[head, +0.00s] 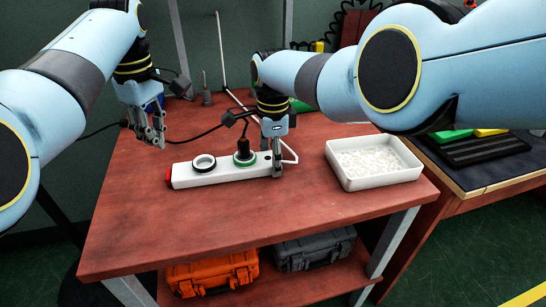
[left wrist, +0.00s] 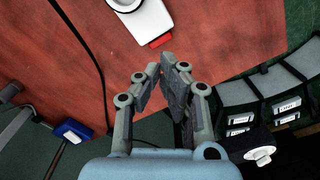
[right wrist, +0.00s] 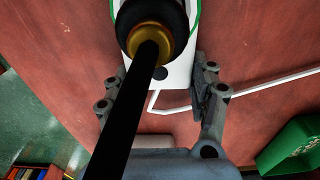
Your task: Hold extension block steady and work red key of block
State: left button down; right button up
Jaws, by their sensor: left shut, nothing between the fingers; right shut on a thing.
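The white extension block (head: 225,174) lies on the red-brown table, with a red key (head: 168,176) at its left end. A white-and-black ring socket (head: 204,163) and a green-ringed socket with a dark plug (head: 243,150) are on its top. My right gripper (head: 277,168) is shut on the block's right end; the right wrist view shows its fingers on either side of the block (right wrist: 178,95). My left gripper (head: 158,138) is shut and empty, above the table to the upper left of the red key. In the left wrist view the red key (left wrist: 161,40) lies just beyond the fingertips (left wrist: 165,68).
A white tray (head: 374,170) with pale contents stands to the right of the block. A black cable (head: 196,136) runs behind the block across the table. Orange (head: 212,274) and grey (head: 314,250) cases sit on the lower shelf. The table front is clear.

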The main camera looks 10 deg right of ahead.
dwell(0.4)
jog(key=shift+a, duration=0.1)
pick_arm(q)
jog(key=s+a+n+h, duration=0.1)
jog(key=a+n+h, duration=0.1)
jog(key=a+n, duration=0.4)
jog(key=a, duration=0.4)
jog(key=shift+s+n+h, duration=0.25)
jog(key=shift+n+h, duration=0.15)
jog(key=shift+a, duration=0.15)
